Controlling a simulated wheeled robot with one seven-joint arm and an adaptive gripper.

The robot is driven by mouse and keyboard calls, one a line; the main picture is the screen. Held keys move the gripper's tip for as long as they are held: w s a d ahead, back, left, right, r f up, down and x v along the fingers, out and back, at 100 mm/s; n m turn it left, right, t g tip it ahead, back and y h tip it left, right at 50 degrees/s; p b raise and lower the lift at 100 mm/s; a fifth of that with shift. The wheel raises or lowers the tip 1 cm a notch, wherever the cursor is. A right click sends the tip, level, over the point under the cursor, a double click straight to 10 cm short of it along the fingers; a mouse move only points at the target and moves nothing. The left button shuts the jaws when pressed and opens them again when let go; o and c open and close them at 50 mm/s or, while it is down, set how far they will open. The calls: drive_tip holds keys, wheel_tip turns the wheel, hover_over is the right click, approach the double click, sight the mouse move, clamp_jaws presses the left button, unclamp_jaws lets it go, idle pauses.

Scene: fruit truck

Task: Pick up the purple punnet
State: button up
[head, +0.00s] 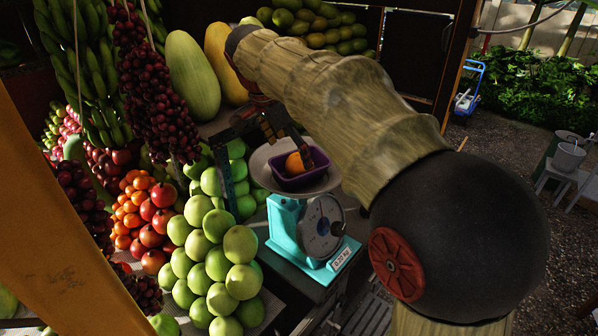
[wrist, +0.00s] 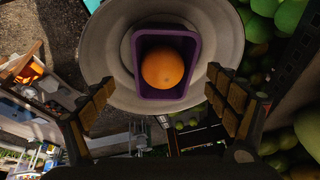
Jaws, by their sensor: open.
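The purple punnet (head: 311,176) sits in the pan (head: 262,163) of a turquoise scale (head: 290,215), with one orange (head: 295,163) inside it. The wrist view shows the punnet (wrist: 191,88) in the round pan (wrist: 100,60) with the orange (wrist: 163,69) in its middle. My gripper (head: 275,132) is just above and behind the punnet in the head view. In the wrist view its padded fingers (wrist: 163,102) are open, one on each side of the punnet's near end. The fingers appear apart from the punnet, and nothing is held.
Piled green fruit (head: 215,255) stands left of the scale, close to the pan. Hanging dark red fruit (head: 150,95) and large melons (head: 193,75) are behind and to the left. Gravel ground (head: 490,200) lies open at right.

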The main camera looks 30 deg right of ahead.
sight(300, 165)
drive_tip(key=shift+w+d+m, duration=0.45)
drive_tip(key=shift+w+m, duration=0.05)
drive_tip(key=shift+w, duration=0.15)
drive_tip(key=x, duration=0.7)
drive_tip(key=shift+s+d+f+b, duration=0.15)
drive_tip(key=shift+s+f+b, duration=0.1)
drive_tip(key=shift+b, duration=0.05)
drive_tip(key=shift+c, duration=0.4)
drive_tip(key=c, duration=1.1)
